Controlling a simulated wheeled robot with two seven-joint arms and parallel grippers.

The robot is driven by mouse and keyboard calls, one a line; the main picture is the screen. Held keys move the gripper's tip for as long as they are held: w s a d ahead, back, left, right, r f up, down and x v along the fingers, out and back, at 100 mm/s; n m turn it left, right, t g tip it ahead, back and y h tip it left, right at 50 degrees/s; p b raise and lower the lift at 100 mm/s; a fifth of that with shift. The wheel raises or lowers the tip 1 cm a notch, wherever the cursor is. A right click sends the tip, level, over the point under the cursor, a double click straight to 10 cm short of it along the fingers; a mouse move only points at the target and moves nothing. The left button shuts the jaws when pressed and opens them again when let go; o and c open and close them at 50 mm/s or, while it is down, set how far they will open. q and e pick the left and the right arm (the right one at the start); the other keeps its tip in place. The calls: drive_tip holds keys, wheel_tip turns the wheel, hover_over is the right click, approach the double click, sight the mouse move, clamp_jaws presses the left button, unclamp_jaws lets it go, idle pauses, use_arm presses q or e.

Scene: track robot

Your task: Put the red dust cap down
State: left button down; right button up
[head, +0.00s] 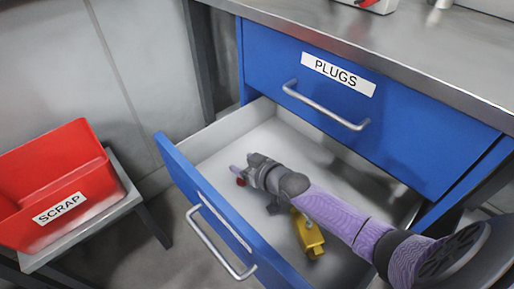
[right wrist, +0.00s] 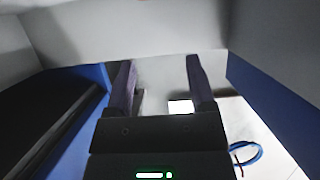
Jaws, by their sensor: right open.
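The red dust cap (head: 241,182) is a small red spot at the fingertips of my right gripper (head: 236,170) in the head view, partly hidden by it. My right gripper is open and inside the pulled-out lower blue drawer (head: 211,152). I cannot tell whether the cap touches the drawer floor or a finger. In the right wrist view the two fingers of my right gripper (right wrist: 160,78) stand apart, and no red shows between them. My left gripper is not in view.
A yellow object (head: 308,236) lies in the drawer under my right arm. Above is a closed blue drawer labelled PLUGS (head: 400,140). A red SCRAP bin (head: 75,165) stands on a low stand at the left. Part of the drawer floor is bare.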

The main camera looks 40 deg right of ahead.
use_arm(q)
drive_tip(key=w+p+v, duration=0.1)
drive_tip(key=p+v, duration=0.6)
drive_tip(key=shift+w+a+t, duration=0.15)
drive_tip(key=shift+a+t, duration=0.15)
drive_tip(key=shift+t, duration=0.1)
use_arm(e)
drive_tip(key=v, duration=1.2)
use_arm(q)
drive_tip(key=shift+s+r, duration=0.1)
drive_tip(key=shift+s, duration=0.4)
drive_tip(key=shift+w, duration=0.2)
